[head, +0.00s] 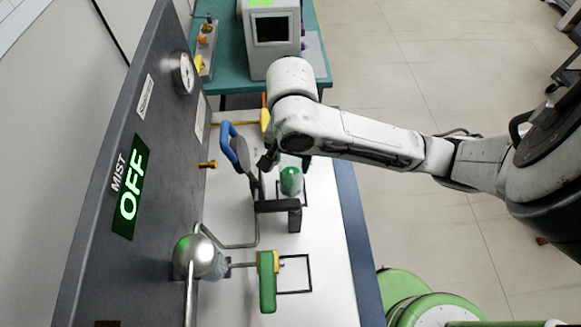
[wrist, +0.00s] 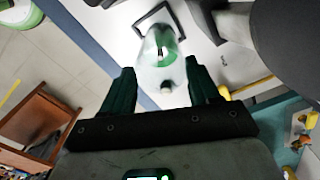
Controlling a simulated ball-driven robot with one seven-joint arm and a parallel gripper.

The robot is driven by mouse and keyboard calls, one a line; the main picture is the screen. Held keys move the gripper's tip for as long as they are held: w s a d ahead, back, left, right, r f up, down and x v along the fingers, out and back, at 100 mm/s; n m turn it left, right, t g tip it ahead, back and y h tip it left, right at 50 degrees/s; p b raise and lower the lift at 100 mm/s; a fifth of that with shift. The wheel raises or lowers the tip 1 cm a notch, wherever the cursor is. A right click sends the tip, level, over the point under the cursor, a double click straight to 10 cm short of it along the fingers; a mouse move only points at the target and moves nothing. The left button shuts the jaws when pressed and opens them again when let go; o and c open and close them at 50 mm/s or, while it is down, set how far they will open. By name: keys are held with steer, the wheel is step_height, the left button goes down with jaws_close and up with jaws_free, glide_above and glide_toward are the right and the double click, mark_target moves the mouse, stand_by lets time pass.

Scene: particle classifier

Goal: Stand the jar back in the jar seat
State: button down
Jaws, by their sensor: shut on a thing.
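The jar is a clear vessel with green in it. It shows in the head view (head: 291,181) just below my wrist and in the wrist view (wrist: 160,48) between my fingers. My gripper (wrist: 162,76) has its two dark green fingers on either side of the jar and is shut on it. In the head view the arm's end hides most of the fingers. A thin dark square frame (wrist: 154,12) lies just beyond the jar in the wrist view and may be the jar seat. I cannot tell whether the jar's base touches the bench.
A dark panel (head: 135,110) with a gauge and an "OFF" display stands at the left. A blue-handled lever (head: 229,141) and a metal ball with pipes (head: 196,256) are close by. Another square frame (head: 309,275) lies beside a green handle (head: 267,288). A teal table (head: 231,66) is behind.

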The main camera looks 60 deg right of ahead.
mark_target(291, 172)
step_height(291, 172, down, 4)
steer(key=shift+r+b, duration=0.1)
steer(key=shift+b, duration=1)
steer(key=shift+r, duration=0.15)
steer(key=shift+c, duration=1.3)
jaws_free()
step_height(291, 172, up, 12)
steer(key=p, duration=0.3)
